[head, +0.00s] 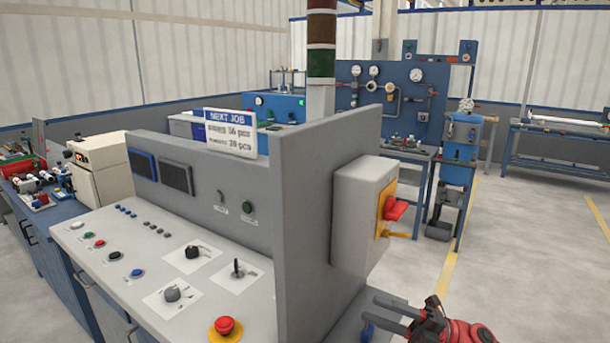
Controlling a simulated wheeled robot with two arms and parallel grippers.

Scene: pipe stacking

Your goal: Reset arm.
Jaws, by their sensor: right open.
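My right gripper (372,311) is at the bottom edge, right of centre. Its two dark fingers point left and stand apart, with nothing seen between them. The red and black wrist behind it is cut off by the frame edge. The gripper shows below a grey switch box (354,205) with a red handle (396,209) on a yellow plate, and looks apart from it. My left gripper is not in view.
A grey control console (150,260) with knobs and a red emergency button (225,326) fills the left and centre. Its upright end panel (310,240) stands left of the gripper. A blue press (461,140) and gauge panel (385,95) stand behind. Floor at right is clear.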

